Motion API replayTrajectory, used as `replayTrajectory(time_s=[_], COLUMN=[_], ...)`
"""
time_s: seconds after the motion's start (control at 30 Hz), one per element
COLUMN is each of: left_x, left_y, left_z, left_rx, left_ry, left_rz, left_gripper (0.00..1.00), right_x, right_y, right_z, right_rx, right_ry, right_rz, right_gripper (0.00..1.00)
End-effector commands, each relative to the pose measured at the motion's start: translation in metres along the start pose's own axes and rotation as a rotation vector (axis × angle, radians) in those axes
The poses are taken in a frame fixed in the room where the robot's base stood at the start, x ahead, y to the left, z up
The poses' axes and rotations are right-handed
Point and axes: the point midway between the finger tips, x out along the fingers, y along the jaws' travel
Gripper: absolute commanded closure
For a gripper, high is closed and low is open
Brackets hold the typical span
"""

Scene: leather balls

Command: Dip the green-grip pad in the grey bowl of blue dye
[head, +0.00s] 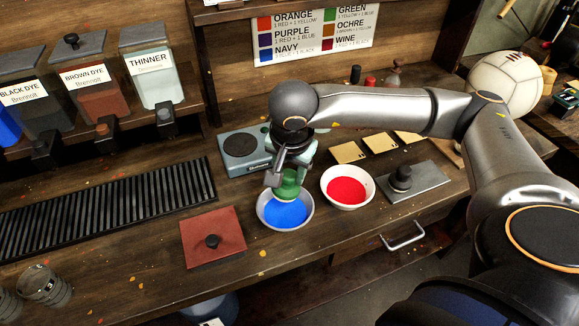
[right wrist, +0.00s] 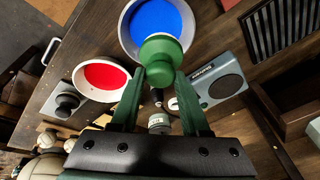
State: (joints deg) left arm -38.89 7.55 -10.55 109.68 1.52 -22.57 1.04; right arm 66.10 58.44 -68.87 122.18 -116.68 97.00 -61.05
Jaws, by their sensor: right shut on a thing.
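The grey bowl (head: 261,219) of blue dye (head: 284,214) stands on the bench, left of a white bowl of red dye. It also shows at the top of the right wrist view (right wrist: 126,30). My right gripper (head: 282,174) is above the grey bowl, pointing down, shut on the green grip (head: 288,190) of the pad. In the right wrist view its fingers close around the green grip (right wrist: 161,55), which overlaps the bowl's edge. The pad's underside is hidden, and I cannot tell whether it touches the dye. My left gripper is not in view.
The white bowl of red dye (head: 347,188) stands close on the right. A scale (head: 245,150) stands behind. A slatted rack (head: 110,205) is left.

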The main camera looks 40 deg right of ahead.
Motion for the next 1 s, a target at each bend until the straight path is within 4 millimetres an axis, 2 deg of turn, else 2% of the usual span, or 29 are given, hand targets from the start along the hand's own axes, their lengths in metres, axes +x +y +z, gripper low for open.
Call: replayTrajectory(time_s=[0.03,0.27,0.6,0.8,1.0], left_x=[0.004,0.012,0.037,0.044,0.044], left_y=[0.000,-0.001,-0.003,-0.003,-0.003], left_z=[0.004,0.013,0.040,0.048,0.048], left_rx=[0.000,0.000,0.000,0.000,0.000], left_ry=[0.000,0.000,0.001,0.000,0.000], left_rz=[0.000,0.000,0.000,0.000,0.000], left_gripper=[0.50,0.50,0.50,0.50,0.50], right_x=[0.008,0.030,0.062,0.070,0.070], right_y=[0.002,0.005,0.009,0.010,0.010], right_z=[0.002,0.007,0.016,0.018,0.018], right_rx=[0.000,0.001,-0.001,-0.001,-0.001], right_ry=[0.000,0.000,0.000,0.000,0.000], right_rz=[0.001,0.001,0.001,0.000,0.000], right_gripper=[0.99,0.99,0.99,0.99,0.99])
